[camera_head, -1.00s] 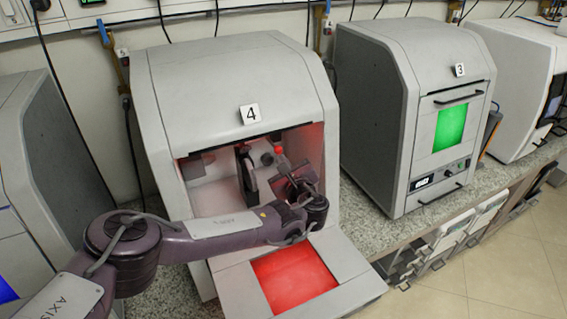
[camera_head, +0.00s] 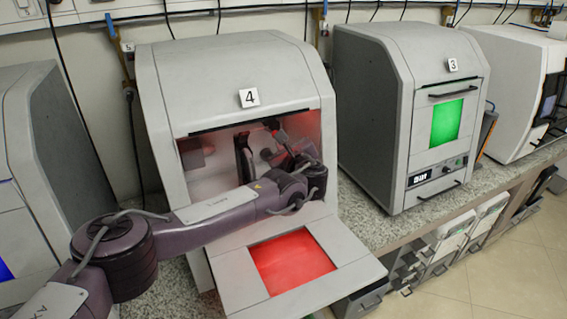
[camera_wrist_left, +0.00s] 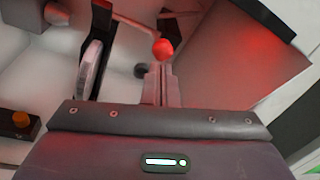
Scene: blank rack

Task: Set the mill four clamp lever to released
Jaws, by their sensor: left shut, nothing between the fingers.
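Mill four (camera_head: 235,75) stands open at the centre-left, its front door (camera_head: 345,250) folded down. In the left wrist view, a red ball knob (camera_wrist_left: 163,48) sits on a thin lever rod (camera_wrist_left: 135,28) that runs up to the left. My left gripper (camera_wrist_left: 160,72) is shut and empty, its fingertips just below the knob in that picture; I cannot tell whether they touch. In the head view the left gripper (camera_head: 281,136) reaches inside the mill's opening, and the knob is not clearly visible there. My right gripper is not in view.
A dark upright part (camera_head: 244,155) stands inside the mill, left of the gripper; its pale edge shows in the wrist view (camera_wrist_left: 88,70). An orange button (camera_wrist_left: 20,118) is at the lower left there. Closed mill three (camera_head: 372,100) stands to the right on the speckled counter (camera_head: 400,225).

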